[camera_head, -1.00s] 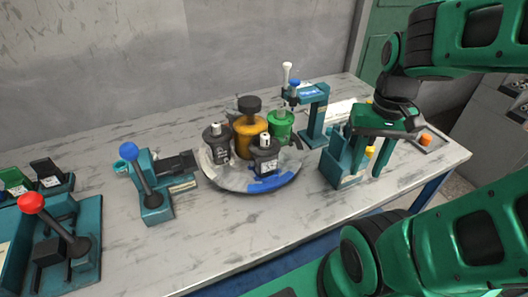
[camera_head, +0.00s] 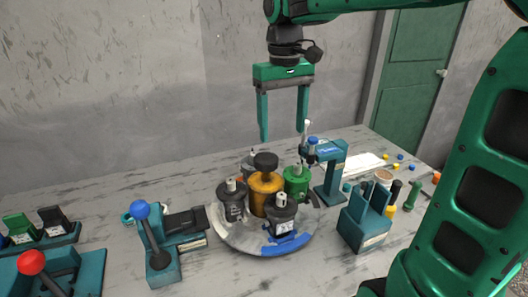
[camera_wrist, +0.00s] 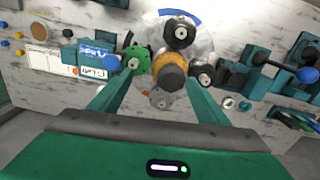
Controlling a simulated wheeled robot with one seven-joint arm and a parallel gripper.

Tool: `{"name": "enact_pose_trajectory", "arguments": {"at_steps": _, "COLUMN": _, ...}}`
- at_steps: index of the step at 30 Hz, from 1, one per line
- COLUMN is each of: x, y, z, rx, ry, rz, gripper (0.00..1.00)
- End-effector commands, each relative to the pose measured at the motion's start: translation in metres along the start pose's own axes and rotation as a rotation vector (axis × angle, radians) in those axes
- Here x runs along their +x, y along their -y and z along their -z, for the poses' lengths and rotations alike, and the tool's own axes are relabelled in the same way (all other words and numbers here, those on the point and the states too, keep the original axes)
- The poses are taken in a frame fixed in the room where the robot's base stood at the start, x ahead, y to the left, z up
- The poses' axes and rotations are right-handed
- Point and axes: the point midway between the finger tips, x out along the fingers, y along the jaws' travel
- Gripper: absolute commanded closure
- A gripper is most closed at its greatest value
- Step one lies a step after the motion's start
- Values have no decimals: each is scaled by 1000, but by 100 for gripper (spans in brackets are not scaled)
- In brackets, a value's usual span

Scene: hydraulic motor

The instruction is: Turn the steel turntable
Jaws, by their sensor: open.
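The steel turntable (camera_head: 240,238) is a round grey disc with a blue segment on its front edge, on the table. On it stand an orange-brown cylinder (camera_head: 262,190) with a dark knob (camera_head: 265,162) in the middle, a green part (camera_head: 297,181) and several dark grey parts around it. My gripper (camera_head: 283,135) is open and empty, pointing down above and behind the turntable. In the wrist view the turntable (camera_wrist: 208,35) and its blue segment lie beyond the spread fingers, with the orange-brown cylinder (camera_wrist: 170,70) between them.
A blue-knobbed lever (camera_head: 150,235) stands left of the turntable, a red-knobbed lever (camera_head: 35,265) at the front left. A teal press-like stand (camera_head: 330,175) and a teal holder (camera_head: 365,225) are close on the right. Small coloured pieces lie at the back right.

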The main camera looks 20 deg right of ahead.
Motion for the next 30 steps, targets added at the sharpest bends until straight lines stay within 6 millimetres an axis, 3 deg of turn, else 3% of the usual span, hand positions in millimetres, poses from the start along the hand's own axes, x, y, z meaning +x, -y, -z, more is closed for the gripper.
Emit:
{"name": "enact_pose_trajectory", "arguments": {"at_steps": 3, "x": -13, "y": 21, "z": 20, "rx": -70, "ry": -3, "rz": 14, "gripper": 30}}
{"name": "enact_pose_trajectory", "arguments": {"at_steps": 8, "x": -14, "y": 28, "z": 27, "rx": -94, "ry": -3, "rz": 21, "gripper": 30}}
{"name": "enact_pose_trajectory", "arguments": {"at_steps": 24, "x": 70, "y": 23, "z": 25, "rx": -83, "ry": 0, "rz": 20, "gripper": 30}}
{"name": "enact_pose_trajectory", "arguments": {"at_steps": 30, "x": 88, "y": 24, "z": 25, "rx": -85, "ry": -2, "rz": 21, "gripper": 30}}
